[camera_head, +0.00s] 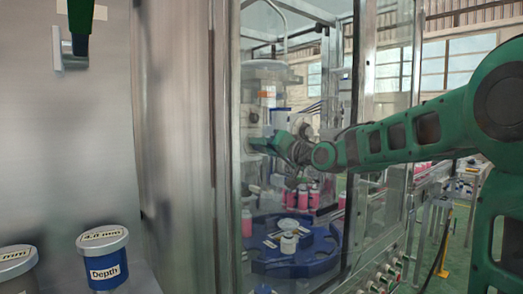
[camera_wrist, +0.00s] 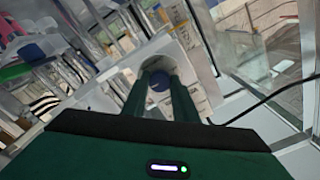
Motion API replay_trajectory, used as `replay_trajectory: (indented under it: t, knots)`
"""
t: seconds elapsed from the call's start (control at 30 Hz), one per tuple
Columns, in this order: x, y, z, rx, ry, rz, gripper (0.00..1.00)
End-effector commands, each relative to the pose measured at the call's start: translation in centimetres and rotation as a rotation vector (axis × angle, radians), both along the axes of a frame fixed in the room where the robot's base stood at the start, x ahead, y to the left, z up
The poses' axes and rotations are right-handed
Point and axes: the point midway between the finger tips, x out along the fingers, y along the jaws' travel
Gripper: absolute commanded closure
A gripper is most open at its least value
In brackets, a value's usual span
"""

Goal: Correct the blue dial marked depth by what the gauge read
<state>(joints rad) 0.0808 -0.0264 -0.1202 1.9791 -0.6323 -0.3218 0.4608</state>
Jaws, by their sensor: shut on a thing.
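The blue dial marked Depth (camera_head: 108,275) stands at the lower left in the head view. I cannot tell what the held thing is. I see no gauge clearly.
A second dial (camera_head: 16,270) stands left of the blue one, cut by the frame edge. A blue turntable (camera_head: 290,268) sits low in the enclosure, with pink bottles (camera_head: 303,197) behind. Metal posts (camera_head: 222,150) and glass border my arm. A green handle (camera_head: 80,22) hangs at the upper left.

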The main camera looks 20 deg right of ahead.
Motion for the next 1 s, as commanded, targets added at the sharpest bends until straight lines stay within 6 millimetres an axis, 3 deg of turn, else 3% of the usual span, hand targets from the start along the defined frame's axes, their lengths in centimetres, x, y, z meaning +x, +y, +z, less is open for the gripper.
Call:
replay_trajectory:
  t: [0.03,0.07,0.13,0.57,1.0]
  knots:
    - [0.2,-0.7,-0.1,-0.001,0.0,-0.014,0.96]
    - [0.2,-0.7,-0.1,-0.001,0.0,-0.014,0.69]
    - [0.1,-0.6,-0.1,-0.001,0.0,-0.012,0.55]
    - [-0.9,-0.4,0.0,-0.001,0.0,-0.004,0.55]
    - [-7.9,-3.5,0.0,-0.001,-0.001,-0.007,0.55]
